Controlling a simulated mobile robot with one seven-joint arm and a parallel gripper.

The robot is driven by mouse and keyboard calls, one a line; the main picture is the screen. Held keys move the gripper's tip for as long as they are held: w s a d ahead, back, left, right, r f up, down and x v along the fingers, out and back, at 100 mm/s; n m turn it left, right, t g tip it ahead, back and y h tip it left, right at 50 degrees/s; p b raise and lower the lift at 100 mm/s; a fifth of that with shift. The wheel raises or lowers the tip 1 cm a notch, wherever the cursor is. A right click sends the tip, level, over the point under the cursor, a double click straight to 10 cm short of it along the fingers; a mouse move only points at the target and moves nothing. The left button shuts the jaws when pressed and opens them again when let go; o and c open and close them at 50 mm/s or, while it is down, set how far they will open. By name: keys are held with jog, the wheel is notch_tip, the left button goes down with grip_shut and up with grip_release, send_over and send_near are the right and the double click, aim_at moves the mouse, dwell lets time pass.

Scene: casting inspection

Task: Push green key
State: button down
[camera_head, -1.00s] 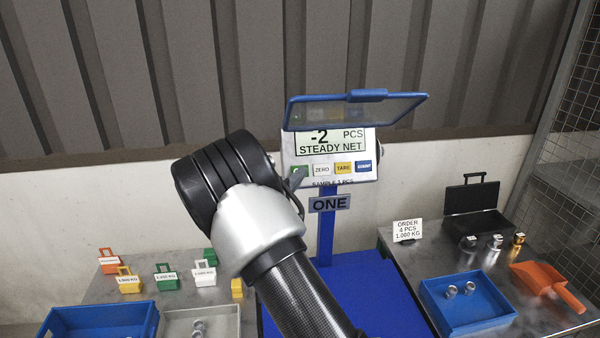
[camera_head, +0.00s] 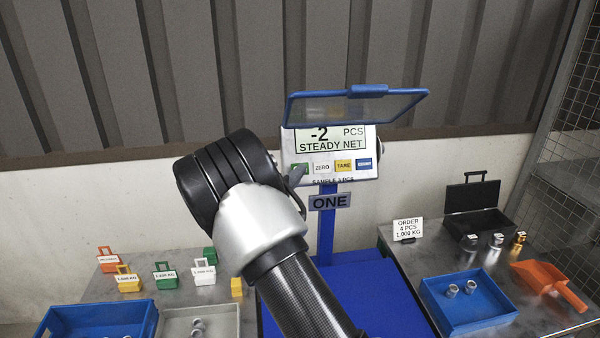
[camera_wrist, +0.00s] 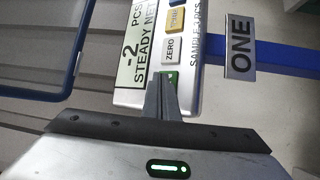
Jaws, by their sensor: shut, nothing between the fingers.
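The scale's indicator panel (camera_head: 345,172) stands on a blue post, its display (camera_head: 330,139) reading "-2 PCS STEADY NET". The green key (camera_head: 300,169) is the leftmost in its key row, partly hidden by my gripper (camera_head: 297,177). In the wrist view, the green key (camera_wrist: 172,78) shows behind the tips of my gripper (camera_wrist: 163,78). My gripper is shut and empty, its tips at or just in front of the key; I cannot tell whether they touch it. The white ZERO key (camera_wrist: 171,49) is beside the green one.
A raised blue-framed clear cover (camera_head: 357,106) hangs above the panel. The yellow TARE key (camera_head: 343,165) and a blue key (camera_head: 364,163) are further right. A blue bin (camera_head: 470,316) with metal parts, an orange scoop (camera_head: 550,283) and an open black case (camera_head: 472,223) are at right.

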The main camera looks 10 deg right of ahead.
jog(key=shift+w, duration=0.15)
dwell(0.4)
jog(key=shift+s+r, duration=0.15)
jog(key=shift+s, duration=0.3)
jog(key=s+r, duration=0.2)
jog(key=s, duration=0.3)
jog(key=shift+s+r, duration=0.25)
dwell(0.3)
